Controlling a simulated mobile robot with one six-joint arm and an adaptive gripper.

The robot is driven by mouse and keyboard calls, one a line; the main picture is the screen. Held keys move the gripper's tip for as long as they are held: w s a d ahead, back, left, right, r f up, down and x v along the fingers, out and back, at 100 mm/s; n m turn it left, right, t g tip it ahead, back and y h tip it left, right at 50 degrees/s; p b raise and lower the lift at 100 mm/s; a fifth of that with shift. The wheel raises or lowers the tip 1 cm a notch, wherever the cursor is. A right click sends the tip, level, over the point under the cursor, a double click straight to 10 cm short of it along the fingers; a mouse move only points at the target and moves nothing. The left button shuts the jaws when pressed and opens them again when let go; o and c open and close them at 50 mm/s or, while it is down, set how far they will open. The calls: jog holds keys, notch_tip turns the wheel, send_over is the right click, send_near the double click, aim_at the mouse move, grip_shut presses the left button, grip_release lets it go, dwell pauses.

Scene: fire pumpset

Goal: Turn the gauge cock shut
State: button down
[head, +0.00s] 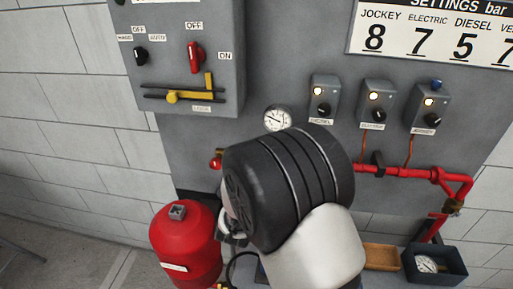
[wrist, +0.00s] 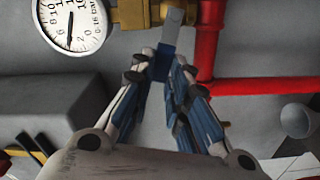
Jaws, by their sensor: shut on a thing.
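The gauge cock is a brass fitting (wrist: 133,13) at the top of the wrist view, beside the round white pressure gauge (wrist: 73,22). A flat lever (wrist: 173,22), grey at its upper end and blue lower down, extends down from the brass. My gripper (wrist: 164,62) has its two fingers closed on the blue lower part of this lever. The gauge needle points downward in the wrist view.
Red pipe (wrist: 208,45) runs close right of the fingers, with a branch going right. In the head view, a red vessel (head: 187,248) stands lower left. A brown tray (head: 382,256) and a dark box (head: 452,252) holding a loose gauge sit lower right. Three control boxes are above.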

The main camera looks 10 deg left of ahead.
jog(key=shift+a+f+n+p, duration=0.15)
jog(key=shift+f+n+p, duration=0.45)
jog(key=shift+n, duration=1)
jog(key=shift+f, duration=0.2)
jog(key=c, duration=1.5)
grip_release()
jog(key=shift+c, duration=0.2)
jog(key=s, duration=1.2)
jog(key=shift+d, duration=0.4)
